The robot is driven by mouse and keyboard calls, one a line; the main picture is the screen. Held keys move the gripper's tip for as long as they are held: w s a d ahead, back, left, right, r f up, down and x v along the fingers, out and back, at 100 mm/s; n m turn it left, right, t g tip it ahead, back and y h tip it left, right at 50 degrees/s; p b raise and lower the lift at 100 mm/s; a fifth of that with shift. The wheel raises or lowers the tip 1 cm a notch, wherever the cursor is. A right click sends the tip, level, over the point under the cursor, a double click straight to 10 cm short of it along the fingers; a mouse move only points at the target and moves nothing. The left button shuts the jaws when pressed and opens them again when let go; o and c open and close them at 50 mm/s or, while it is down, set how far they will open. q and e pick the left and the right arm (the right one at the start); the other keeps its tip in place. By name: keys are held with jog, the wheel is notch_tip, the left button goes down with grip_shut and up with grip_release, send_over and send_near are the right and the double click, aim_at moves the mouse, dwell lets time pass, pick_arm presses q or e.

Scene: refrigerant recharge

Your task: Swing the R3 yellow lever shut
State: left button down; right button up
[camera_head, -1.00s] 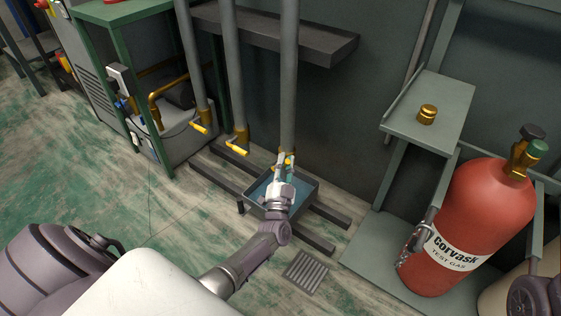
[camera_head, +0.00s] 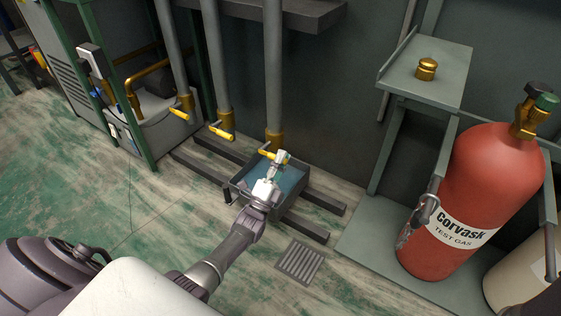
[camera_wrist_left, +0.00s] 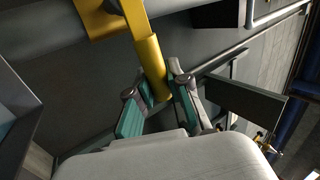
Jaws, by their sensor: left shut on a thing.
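Three grey pipes end in brass valves with yellow levers; no R3 label is readable. My left gripper (camera_head: 277,166) is at the rightmost valve (camera_head: 274,139), just below its pipe. The yellow lever (camera_head: 265,154) of that valve shows beside the fingertips in the head view. In the left wrist view the lever (camera_wrist_left: 150,62) slants down between the two green-padded fingers (camera_wrist_left: 157,98), which are shut on its end. The fingers partly cover the lever in the head view. My right gripper is not in view.
The middle lever (camera_head: 221,133) and the left lever (camera_head: 180,114) are nearby on the left. A tray of bluish liquid (camera_head: 290,205) lies under the gripper. A red gas cylinder (camera_head: 475,185) and a shelf with a brass cap (camera_head: 427,69) stand at right.

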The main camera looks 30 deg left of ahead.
pick_arm(q)
jog(key=shift+f+m+h+b, duration=0.3)
jog(key=shift+f+m+h, duration=0.1)
jog(key=shift+m+h, duration=0.35)
jog(key=shift+m, duration=0.25)
jog(key=c, duration=1.1)
grip_release()
jog(key=v, duration=0.7)
jog(key=shift+s, duration=0.3)
